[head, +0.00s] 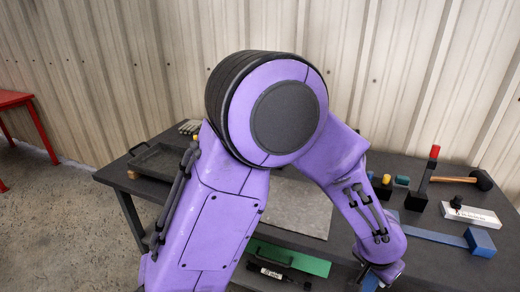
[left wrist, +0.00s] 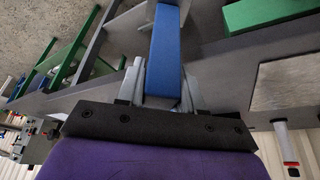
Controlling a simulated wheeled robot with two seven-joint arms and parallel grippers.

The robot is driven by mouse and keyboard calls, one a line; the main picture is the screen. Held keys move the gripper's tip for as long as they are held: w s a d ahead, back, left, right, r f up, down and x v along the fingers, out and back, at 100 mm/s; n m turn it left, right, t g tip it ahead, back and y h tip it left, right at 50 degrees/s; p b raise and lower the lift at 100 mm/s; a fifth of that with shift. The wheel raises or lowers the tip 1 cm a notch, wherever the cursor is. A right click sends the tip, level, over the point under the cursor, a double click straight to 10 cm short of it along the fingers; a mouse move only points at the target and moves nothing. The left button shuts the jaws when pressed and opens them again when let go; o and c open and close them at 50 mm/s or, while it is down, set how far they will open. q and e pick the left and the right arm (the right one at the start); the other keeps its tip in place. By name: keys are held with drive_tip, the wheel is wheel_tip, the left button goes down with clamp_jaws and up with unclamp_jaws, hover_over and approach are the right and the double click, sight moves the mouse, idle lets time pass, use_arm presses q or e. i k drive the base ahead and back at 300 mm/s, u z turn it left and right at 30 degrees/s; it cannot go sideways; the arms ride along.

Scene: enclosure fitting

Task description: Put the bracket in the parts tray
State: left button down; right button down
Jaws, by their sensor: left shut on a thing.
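My left gripper (left wrist: 162,82) is shut on a blue bar-like piece, which looks like the bracket (left wrist: 166,45); it sticks out from between the fingers in the left wrist view. In the head view my left arm hides most of the gripper, and only a bit of blue (head: 370,282) shows below the wrist at the table's front. The parts tray seems to be the shallow dark tray (head: 156,172) at the table's left end, partly hidden by my arm. My right gripper is not in view.
A blue strip with a block (head: 481,242), a hammer (head: 482,180), a red-topped post (head: 426,176) and a white labelled box (head: 470,214) stand at the right. A green piece (head: 300,260) lies at the front. A grey plate (head: 300,205) lies mid-table.

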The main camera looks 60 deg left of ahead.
sight(167, 164)
drive_tip(key=z, duration=0.8)
drive_tip(key=k, duration=1.6)
drive_tip(key=u, duration=2)
